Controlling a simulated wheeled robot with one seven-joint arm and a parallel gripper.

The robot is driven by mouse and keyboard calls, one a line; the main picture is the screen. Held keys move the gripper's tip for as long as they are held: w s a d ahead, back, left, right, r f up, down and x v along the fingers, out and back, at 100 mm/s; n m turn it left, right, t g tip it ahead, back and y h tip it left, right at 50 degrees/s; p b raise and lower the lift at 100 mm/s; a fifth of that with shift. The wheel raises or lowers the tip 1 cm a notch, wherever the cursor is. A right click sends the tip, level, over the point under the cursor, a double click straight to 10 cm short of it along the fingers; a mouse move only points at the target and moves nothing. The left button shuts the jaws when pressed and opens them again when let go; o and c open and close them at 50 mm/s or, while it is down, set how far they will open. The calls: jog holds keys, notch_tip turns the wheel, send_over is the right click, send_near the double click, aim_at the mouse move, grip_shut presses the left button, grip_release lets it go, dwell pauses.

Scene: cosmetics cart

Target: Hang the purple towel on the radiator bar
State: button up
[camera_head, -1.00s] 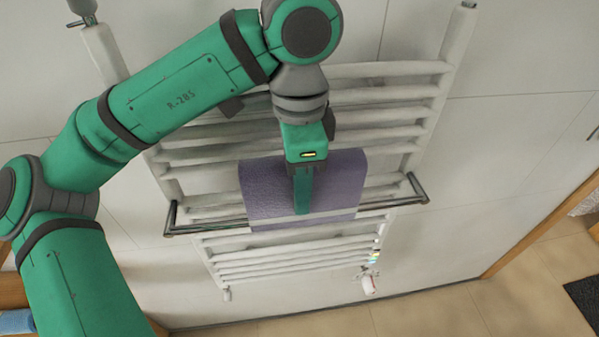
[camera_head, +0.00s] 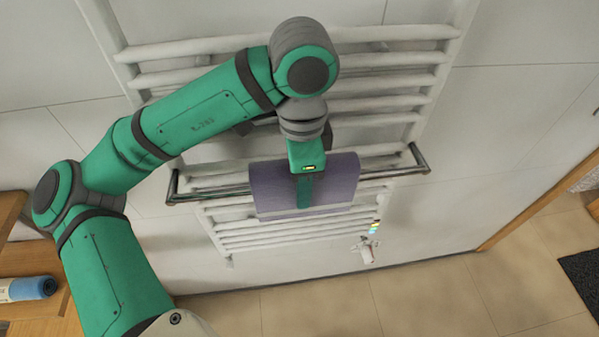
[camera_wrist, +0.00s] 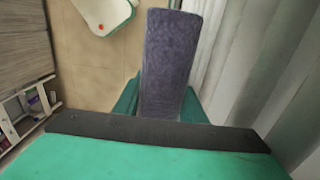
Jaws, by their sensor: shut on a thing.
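The purple towel (camera_head: 335,185) is in my gripper (camera_head: 303,198), at the middle of the metal radiator bar (camera_head: 215,191). It covers the middle of the bar in the head view, and a pale strip shows along its lower edge. My gripper points down and is shut on the towel from above. In the wrist view the towel (camera_wrist: 172,60) runs as a long narrow strip between the green fingers (camera_wrist: 160,108). I cannot tell whether the towel's far side hangs behind the bar or whether the bar bears its weight.
The white radiator (camera_head: 390,88) has several rungs above and below the bar, close behind my gripper. A valve (camera_head: 368,250) is at its lower right. A wooden shelf with a rolled blue item (camera_head: 35,288) is at the left. The tiled floor (camera_head: 320,300) is clear.

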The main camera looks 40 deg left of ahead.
jog(key=shift+a+f, duration=0.1)
jog(key=shift+f, duration=2)
jog(key=o, duration=1.2)
jog(key=shift+a+r, duration=0.1)
notch_tip(320, 180, up, 11)
jog(key=shift+f, duration=0.1)
